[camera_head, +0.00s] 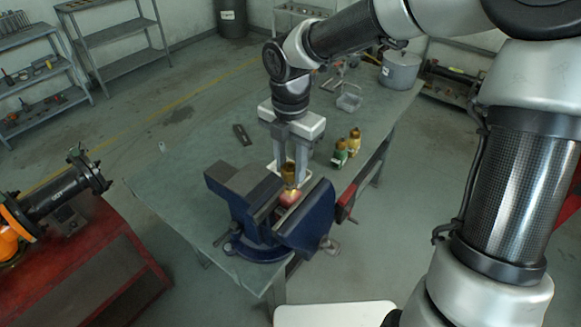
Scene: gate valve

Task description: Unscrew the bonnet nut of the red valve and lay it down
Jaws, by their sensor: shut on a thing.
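The red valve (288,198) sits low between the jaws of a blue bench vise (255,222), with only its upper part showing. A brass-coloured nut (289,174) is directly above the red body. My gripper (291,170) points straight down over the vise, its two fingers shut on the brass nut. Whether the nut's lower edge is apart from the valve cannot be told from here. A light tray (306,169) is partly hidden behind the fingers.
Green and yellow valves (347,147) stand right of my gripper. A dark flat tool (242,134) lies behind the vise. A wire basket (349,100) and a grey pot (400,70) stand at the far end. The table's left part (185,170) is clear.

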